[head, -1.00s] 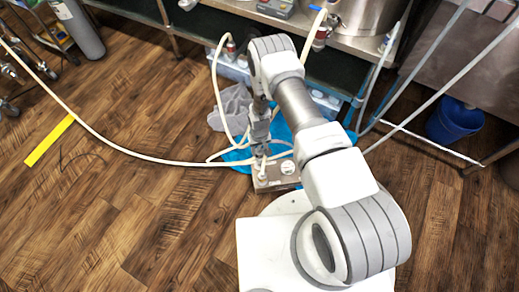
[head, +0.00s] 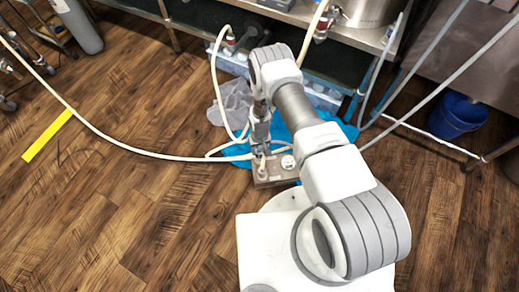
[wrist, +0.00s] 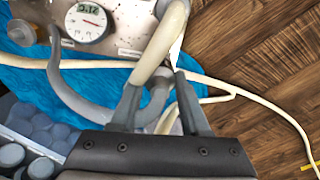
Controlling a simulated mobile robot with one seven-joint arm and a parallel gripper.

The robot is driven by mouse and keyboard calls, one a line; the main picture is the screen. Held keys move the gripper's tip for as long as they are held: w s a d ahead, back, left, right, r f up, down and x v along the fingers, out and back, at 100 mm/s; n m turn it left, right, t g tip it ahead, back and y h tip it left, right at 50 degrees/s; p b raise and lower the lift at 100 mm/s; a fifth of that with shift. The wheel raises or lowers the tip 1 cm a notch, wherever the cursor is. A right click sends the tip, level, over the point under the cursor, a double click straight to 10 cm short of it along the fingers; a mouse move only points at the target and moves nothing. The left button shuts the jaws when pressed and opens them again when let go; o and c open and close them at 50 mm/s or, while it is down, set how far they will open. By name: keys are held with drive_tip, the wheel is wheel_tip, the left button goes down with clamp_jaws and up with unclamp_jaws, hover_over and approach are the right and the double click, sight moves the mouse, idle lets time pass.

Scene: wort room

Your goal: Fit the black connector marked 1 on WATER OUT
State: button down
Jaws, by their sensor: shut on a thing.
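A metal box (head: 275,180) with hose ports and a round gauge stands on the floor. In the head view my gripper (head: 261,150) is just above the box's back left. I cannot make out the black connector, its number or the WATER OUT label.
A blue sheet (head: 235,155) and grey cloth (head: 234,103) lie behind the box. A grey hose (wrist: 72,95) loops near my fingers. A long cream hose (head: 130,147) crosses the floor. The steel bench (head: 355,42) stands behind. Floor at left is mostly clear.

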drive_tip(key=shift+f, duration=1.3)
drive_tip(key=shift+c, duration=1.5)
unclamp_jaws()
wheel_tip(320, 180, up, 17)
drive_tip(key=p, duration=0.6)
drive_tip(key=shift+r+p, duration=0.2)
drive_tip(key=shift+p, duration=0.2)
